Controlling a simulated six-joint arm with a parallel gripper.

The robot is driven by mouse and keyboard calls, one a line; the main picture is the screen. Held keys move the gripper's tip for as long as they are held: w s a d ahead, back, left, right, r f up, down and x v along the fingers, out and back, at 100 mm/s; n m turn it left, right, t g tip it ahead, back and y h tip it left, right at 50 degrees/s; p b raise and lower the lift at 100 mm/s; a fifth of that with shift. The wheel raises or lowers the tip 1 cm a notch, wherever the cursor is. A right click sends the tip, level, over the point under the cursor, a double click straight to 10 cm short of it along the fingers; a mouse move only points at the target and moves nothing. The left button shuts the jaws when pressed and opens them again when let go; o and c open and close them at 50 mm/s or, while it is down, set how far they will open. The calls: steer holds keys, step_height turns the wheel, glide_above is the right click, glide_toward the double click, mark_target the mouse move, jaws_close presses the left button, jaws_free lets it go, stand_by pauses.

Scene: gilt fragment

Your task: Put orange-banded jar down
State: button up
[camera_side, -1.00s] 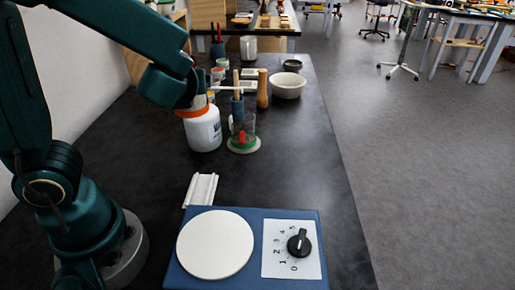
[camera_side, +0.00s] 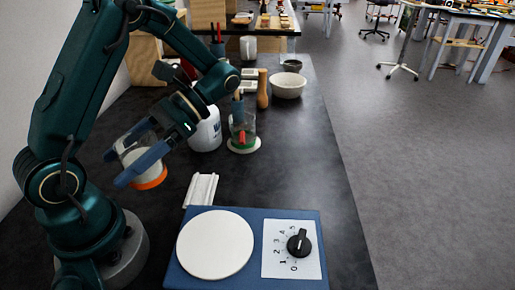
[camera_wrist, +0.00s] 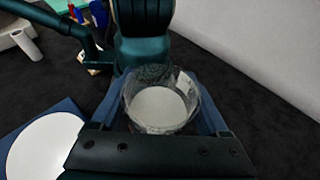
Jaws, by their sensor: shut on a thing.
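The orange-banded jar (camera_side: 149,181) is at left of centre in the side view, its orange band at the lower end and tilted a little. My gripper (camera_side: 114,169) is shut on it, with blue fingers on either side. It appears to be above the dark bench; the gap below is hard to judge. In the wrist view I look down into the clear-walled jar (camera_wrist: 160,103), with a pale round surface inside, between the fingers.
A white bottle (camera_side: 207,133) and a glass beaker (camera_side: 243,130) on a pale disc stand behind. A white grooved block (camera_side: 201,189) and a blue hotplate (camera_side: 240,277) with a dial are in front. The bench's right side is clear.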

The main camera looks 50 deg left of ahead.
steer(key=w+d+r+n+t+h, duration=0.7)
steer(key=w+d+n+t+h, duration=0.1)
steer(key=n+h, duration=0.55)
steer(key=shift+n, duration=0.25)
steer(key=x, duration=0.4)
steer(key=f+x, duration=0.1)
steer(key=x, duration=0.3)
steer(key=w+f+x, duration=0.1)
steer(key=x, duration=0.3)
steer(key=shift+f, duration=0.3)
steer(key=shift+t, duration=0.3)
steer(key=shift+f, duration=2.05)
steer(key=o, duration=1.5)
